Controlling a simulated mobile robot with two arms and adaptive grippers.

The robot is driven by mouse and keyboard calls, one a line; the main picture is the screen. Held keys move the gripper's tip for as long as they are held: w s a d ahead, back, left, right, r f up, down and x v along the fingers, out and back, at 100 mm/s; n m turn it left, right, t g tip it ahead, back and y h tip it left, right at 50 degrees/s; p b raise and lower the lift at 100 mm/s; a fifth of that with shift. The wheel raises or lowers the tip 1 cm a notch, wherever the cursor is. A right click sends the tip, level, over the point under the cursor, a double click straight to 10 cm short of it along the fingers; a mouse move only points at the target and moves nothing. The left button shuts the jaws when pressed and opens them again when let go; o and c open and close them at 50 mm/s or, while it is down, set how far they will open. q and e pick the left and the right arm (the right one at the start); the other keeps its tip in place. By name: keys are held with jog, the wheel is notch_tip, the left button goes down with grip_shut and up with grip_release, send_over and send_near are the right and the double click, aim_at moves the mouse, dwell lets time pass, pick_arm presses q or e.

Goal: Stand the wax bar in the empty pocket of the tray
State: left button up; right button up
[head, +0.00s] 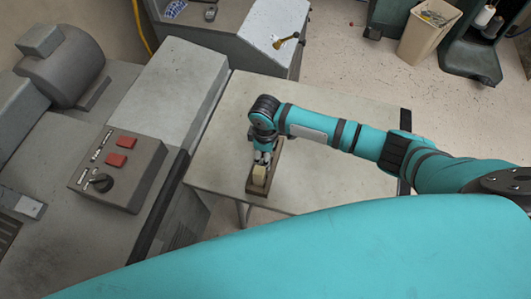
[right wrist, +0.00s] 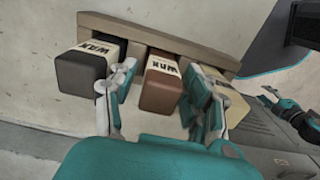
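Three wax bars show in the right wrist view: a dark grey one (right wrist: 82,70) at left, a brown one (right wrist: 158,88) in the middle and a cream one (right wrist: 238,106) at right, partly behind a finger. They stand along the tan tray (right wrist: 180,42). My right gripper (right wrist: 160,72) is open, with its fingers on either side of the brown bar and small gaps showing. In the head view the right gripper (head: 262,157) is over the tray (head: 252,191), just behind the cream bar (head: 259,175). The empty pocket cannot be made out.
The tray lies on a pale table (head: 220,150) with bare top around it. A grey machine with a control box (head: 118,168) stands at left. A grey cabinet (head: 250,35) is behind the table, and a bin (head: 428,35) stands at the back right.

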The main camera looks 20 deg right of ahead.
notch_tip(320, 180, up, 12)
jog(key=shift+f+p, duration=0.1)
jog(key=shift+p, duration=0.3)
jog(key=shift+r, duration=0.3)
jog(key=shift+f, duration=0.1)
dwell(0.4)
